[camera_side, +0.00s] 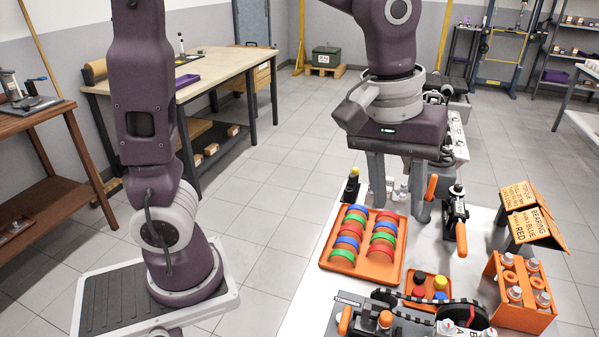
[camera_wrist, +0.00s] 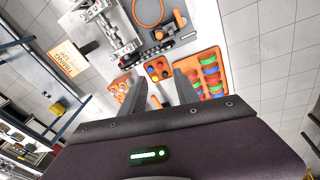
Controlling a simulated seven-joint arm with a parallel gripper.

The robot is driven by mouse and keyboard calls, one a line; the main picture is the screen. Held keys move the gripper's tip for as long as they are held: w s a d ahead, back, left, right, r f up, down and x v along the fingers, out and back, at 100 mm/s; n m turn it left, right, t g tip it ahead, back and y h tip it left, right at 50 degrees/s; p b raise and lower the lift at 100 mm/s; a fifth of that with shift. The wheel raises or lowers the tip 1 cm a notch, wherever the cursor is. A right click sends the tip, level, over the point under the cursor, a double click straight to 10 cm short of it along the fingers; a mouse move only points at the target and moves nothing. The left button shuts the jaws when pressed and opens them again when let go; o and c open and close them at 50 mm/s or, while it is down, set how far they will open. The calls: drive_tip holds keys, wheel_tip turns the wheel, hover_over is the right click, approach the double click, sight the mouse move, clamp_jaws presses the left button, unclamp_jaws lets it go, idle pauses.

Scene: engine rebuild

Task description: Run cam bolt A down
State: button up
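My gripper (camera_side: 398,205) hangs above the white table, pointing down, with its two fingers wide apart and nothing held between them. In the wrist view my gripper (camera_wrist: 158,95) also shows its fingers spread. At the bottom edge of the side view, pale bolt-like heads (camera_side: 446,326) stand by a dark chain and sprocket, with small letters near them that seem to read B and A. They are cut off by the frame, and I cannot tell for sure which is cam bolt A or how far it is seated. My gripper is well behind and above them.
An orange tray of coloured rings (camera_side: 396,269) lies on the table, with a small orange tray of coloured caps (camera_side: 418,300) in front. An orange-handled tool (camera_side: 461,240) stands right of my gripper. An orange rack (camera_side: 497,307) and lettered orange signs (camera_side: 531,219) are at right.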

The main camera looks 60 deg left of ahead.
drive_tip(key=s+a+r+m+t, duration=0.2)
drive_tip(key=s+a+m, duration=0.2)
drive_tip(key=s+a, duration=0.3)
drive_tip(key=s, duration=0.4)
drive_tip(key=shift+s+a+m+t, duration=0.15)
drive_tip(key=shift+s+m+t, duration=0.15)
drive_tip(key=shift+m, duration=0.1)
drive_tip(key=shift+s, duration=0.1)
drive_tip(key=shift+m+t+y, duration=0.4)
drive_tip(key=shift+m, duration=0.4)
drive_tip(key=s, duration=0.1)
drive_tip(key=s+a+f, duration=0.1)
drive_tip(key=s, duration=0.1)
drive_tip(key=shift+s+a+f, duration=0.2)
drive_tip(key=shift+s+f, duration=0.1)
drive_tip(key=shift+f, duration=0.05)
